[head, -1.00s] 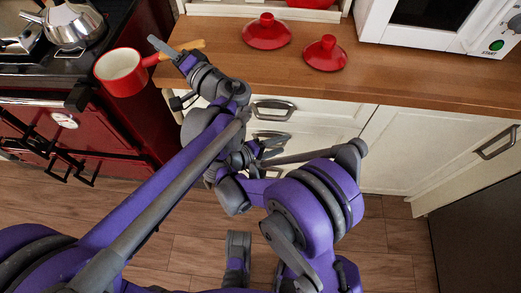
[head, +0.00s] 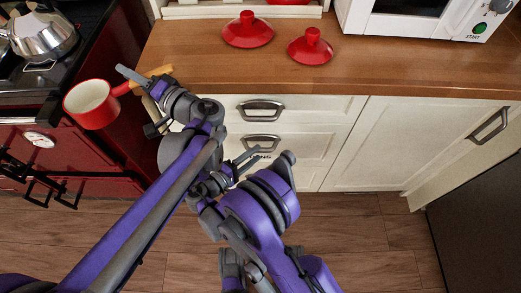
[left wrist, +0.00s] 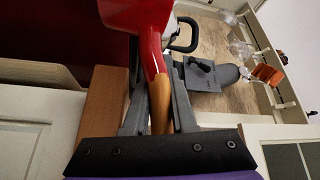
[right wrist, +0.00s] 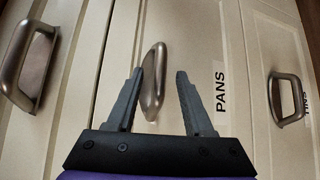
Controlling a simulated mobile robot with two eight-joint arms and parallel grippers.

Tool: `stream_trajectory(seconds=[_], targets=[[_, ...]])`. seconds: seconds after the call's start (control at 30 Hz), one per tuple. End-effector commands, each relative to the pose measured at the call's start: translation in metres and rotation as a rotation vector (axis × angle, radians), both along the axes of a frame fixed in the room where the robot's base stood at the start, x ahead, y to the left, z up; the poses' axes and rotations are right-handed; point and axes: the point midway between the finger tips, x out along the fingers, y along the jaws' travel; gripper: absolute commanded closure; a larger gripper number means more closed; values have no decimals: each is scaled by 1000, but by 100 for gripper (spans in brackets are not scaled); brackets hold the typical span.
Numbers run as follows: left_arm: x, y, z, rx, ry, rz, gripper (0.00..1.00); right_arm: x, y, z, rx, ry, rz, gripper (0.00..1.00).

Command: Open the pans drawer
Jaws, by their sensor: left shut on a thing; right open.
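The cream pans drawer (right wrist: 205,40) is closed, with a dark label reading PANS (right wrist: 220,88). Its metal handle (right wrist: 153,80) appears between the fingers of my right gripper (right wrist: 155,85) in the right wrist view. I cannot tell whether they touch it. In the head view the handle (head: 262,142) is the lower visible one, and my right gripper (head: 248,163) is open just below it. My left gripper (head: 146,80) is shut on the wooden handle (left wrist: 160,100) of a red saucepan (head: 91,103), held by the counter's left end.
Another drawer handle (head: 261,110) is above, and a drawer labelled TINS (right wrist: 304,103) is on the far side of PANS. Red lids (head: 311,46) lie on the wooden counter (head: 400,68). A red stove (head: 30,150) with a kettle (head: 42,38) stands left. Floor at right is clear.

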Motion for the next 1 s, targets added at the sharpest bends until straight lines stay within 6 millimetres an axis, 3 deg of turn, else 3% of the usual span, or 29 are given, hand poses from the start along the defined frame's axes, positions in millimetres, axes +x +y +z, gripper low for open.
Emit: stream_trajectory(seconds=[0.2, 0.6, 0.9, 1.0], targets=[[1, 0, -4, 2, 1, 0, 100, 20, -20, -4, 0, 0, -1, 48], [1, 0, -5, 2, 2, 1, 100, 25, -25, -5, 0, 0, 1, 48], [1, 0, -5, 2, 1, 0, 100, 25, -25, -5, 0, 0, 1, 100], [1, 0, -5, 2, 1, 0, 100, 25, -25, -5, 0, 0, 1, 100]])
